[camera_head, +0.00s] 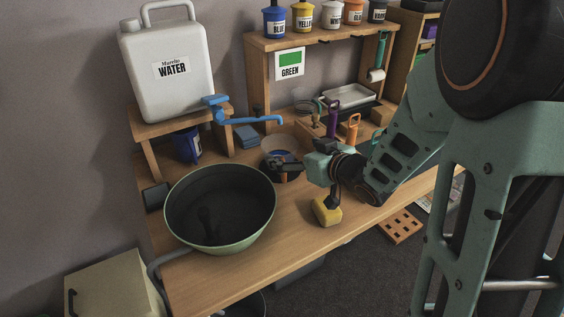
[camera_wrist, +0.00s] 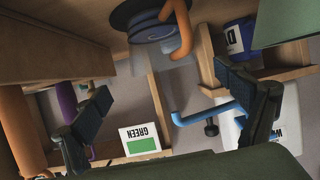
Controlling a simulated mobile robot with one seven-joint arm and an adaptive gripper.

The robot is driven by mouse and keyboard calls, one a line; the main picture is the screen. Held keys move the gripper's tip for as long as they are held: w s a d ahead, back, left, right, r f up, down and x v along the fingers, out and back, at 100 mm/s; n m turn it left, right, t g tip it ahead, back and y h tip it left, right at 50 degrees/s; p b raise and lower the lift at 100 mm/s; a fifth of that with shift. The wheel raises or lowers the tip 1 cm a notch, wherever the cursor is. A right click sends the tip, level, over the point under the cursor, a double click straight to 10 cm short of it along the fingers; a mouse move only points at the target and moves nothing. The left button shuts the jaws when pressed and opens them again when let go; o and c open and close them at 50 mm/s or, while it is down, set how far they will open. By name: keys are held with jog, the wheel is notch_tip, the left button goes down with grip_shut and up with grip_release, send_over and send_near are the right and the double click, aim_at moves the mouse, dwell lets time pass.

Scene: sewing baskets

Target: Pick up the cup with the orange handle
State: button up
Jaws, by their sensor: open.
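The cup with the orange handle (camera_wrist: 180,30) shows at the top middle of the wrist view, which is upside down. My gripper (camera_head: 288,166) is low over the bench, close to the cup. In the wrist view its two black fingers (camera_wrist: 166,82) are spread apart with nothing between them. Whether a finger touches the cup cannot be told.
A large green bowl (camera_head: 220,213) stands left of my gripper. A yellow block-like object (camera_head: 327,210) is near the bench's front edge. A white water jug (camera_head: 165,70) with a blue tap (camera_head: 225,112) stands at the back left. A rack of coloured-handled tools (camera_head: 335,118) is behind.

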aim_at(282, 146)
jog(key=b+x, duration=0.1)
jog(key=x, duration=0.4)
jog(key=shift+s+a, duration=0.2)
jog(key=shift+w+a+f, duration=0.1)
jog(key=shift+w+a, duration=0.1)
jog(key=shift+w, duration=0.25)
jog(key=c, duration=1.4)
